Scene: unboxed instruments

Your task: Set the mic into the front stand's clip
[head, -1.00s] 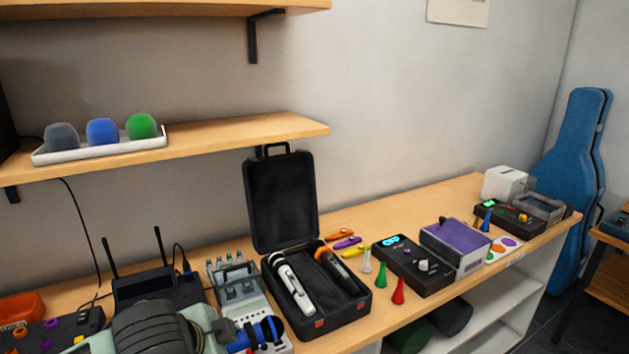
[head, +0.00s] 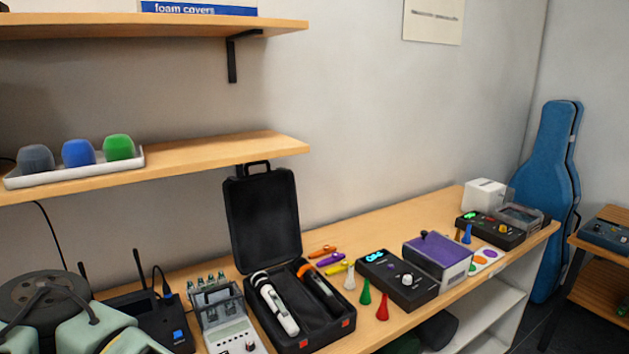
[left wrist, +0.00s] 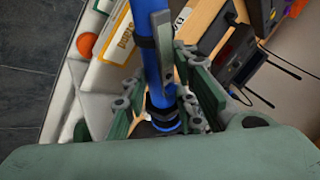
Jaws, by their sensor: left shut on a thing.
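My left gripper (left wrist: 158,108) is in the left wrist view, shut on a long blue shaft with dark bands, which looks like the blue mic (left wrist: 146,18). The shaft runs up out of the top of that picture, and its lower end is between the fingers. A grey piece (left wrist: 164,45) lies along the shaft; I cannot tell whether it is a clip or touches the mic. In the head view only my left arm shows at the lower left; its fingers and the blue mic are out of sight. No stand can be made out clearly. My right gripper is not in view.
An open black case (head: 265,215) on the bench holds a white mic (head: 277,308) and an orange-banded mic (head: 318,283). A grey mixer (head: 227,335) and a black receiver with antennas (head: 165,322) stand left of it. Pedals and a purple box (head: 438,258) stand to the right.

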